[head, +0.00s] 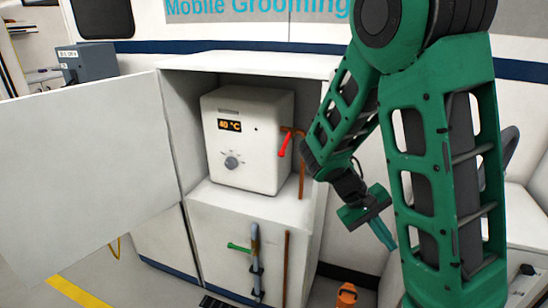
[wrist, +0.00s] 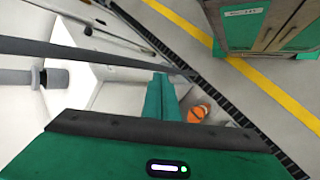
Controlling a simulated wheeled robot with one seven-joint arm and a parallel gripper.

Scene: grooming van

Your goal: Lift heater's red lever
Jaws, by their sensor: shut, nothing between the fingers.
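The heater (head: 246,140) is a white box with a lit orange display and a round knob (head: 231,161), standing on a shelf in an open cabinet. Its red lever (head: 284,146) is on the right side by a copper pipe and slants down to the left. My gripper (head: 388,243) is to the right of and below the lever, outside the cabinet, pointing down and clear of the lever. In the wrist view its green fingers (wrist: 160,95) are together with nothing between them. I cannot make out the red lever in the wrist view.
The white cabinet door (head: 85,175) stands open at left. Below the heater are a green-handled valve (head: 239,247), a grey pipe (head: 255,262) and a copper pipe (head: 286,270). An orange object (head: 346,295) is on the floor, also in the wrist view (wrist: 200,113).

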